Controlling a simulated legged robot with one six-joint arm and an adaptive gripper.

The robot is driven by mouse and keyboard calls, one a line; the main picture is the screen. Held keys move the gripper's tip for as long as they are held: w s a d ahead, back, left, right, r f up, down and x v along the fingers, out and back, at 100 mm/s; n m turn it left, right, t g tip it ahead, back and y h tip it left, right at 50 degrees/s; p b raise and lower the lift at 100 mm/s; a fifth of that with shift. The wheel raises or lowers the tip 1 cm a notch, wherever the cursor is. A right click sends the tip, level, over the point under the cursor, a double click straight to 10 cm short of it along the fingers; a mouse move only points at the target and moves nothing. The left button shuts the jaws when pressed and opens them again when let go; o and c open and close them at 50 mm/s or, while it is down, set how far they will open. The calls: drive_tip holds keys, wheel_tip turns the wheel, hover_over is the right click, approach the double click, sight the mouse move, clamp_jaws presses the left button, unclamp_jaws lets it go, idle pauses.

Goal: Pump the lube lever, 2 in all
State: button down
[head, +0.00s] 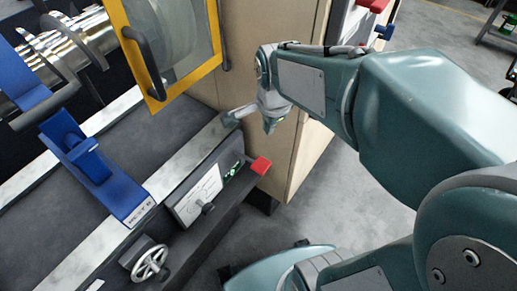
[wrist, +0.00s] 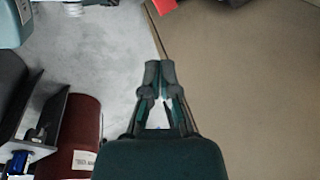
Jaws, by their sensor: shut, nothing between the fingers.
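No part carries a readable lube label. A red handle end (head: 261,165) sticks out at the right end of the lathe's front panel, beside a green-lit display (head: 232,173). I cannot tell for sure that it is the lube lever. My gripper (head: 270,124) hangs above and slightly right of this red end, apart from it in the picture. In the wrist view its two dark fingers (wrist: 160,68) are together at the tips, with nothing between them. A red piece (wrist: 175,5) shows at the top edge there, beyond the fingertips.
The tan cabinet (head: 285,165) stands close behind my gripper; its side (wrist: 245,80) fills the wrist view's right. A yellow-framed guard (head: 215,45) is at upper left. A handwheel (head: 150,264) is at lower left. A red cylinder (wrist: 75,135) is left of the fingers.

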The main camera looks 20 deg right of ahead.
sight(262, 164)
drive_tip(key=w+d+f+m+g, duration=0.1)
drive_tip(key=w+f+m+g, duration=0.1)
drive_tip(key=w+f+m, duration=0.5)
wheel_tip(262, 164, down, 3)
drive_tip(key=m, duration=0.6)
drive_tip(key=shift+d+f+g, duration=0.15)
drive_tip(key=shift+f+g, duration=0.05)
drive_tip(key=shift+g, duration=0.1)
drive_tip(key=shift+w, duration=0.1)
wheel_tip(262, 164, down, 14)
